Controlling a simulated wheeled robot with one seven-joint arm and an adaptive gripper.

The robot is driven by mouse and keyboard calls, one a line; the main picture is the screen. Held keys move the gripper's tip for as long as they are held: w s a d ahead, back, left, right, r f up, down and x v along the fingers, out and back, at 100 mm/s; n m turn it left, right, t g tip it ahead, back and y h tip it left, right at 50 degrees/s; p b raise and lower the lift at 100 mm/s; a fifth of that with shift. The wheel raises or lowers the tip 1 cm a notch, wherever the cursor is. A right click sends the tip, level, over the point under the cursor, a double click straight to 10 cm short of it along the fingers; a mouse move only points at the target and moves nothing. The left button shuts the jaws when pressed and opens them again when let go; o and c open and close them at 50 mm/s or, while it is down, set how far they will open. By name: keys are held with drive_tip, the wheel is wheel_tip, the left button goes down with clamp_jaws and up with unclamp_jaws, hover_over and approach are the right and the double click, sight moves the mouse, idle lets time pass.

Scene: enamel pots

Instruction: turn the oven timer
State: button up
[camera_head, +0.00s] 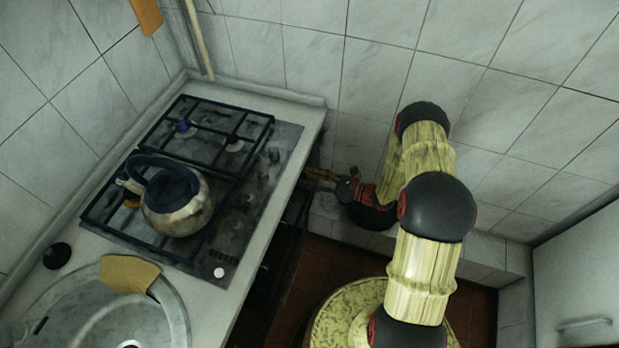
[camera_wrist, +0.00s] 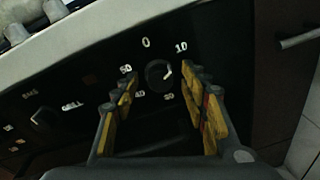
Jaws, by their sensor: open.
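The oven timer (camera_wrist: 158,73) is a round dark knob on the black front panel, ringed by pale numbers with 0 at the top and 10 at upper right. Its pale pointer mark is on the upper right side of the knob. My gripper (camera_wrist: 159,88) is open, with one yellow-padded finger to the left of the knob and one to the right. The fingertips look close to the panel; I cannot tell whether they touch the knob. In the head view my gripper (camera_head: 322,178) reaches toward the oven front, and the timer is hidden there.
A second knob (camera_wrist: 44,119) with a grill label is on the panel to the left. A kettle (camera_head: 176,202) stands on the gas hob (camera_head: 222,226). A sink (camera_head: 95,315) with a yellow cloth (camera_head: 129,274) is at lower left. A tiled wall (camera_head: 385,60) is behind my arm.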

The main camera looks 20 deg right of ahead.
drive_tip(key=v, duration=1.2)
idle(0.4)
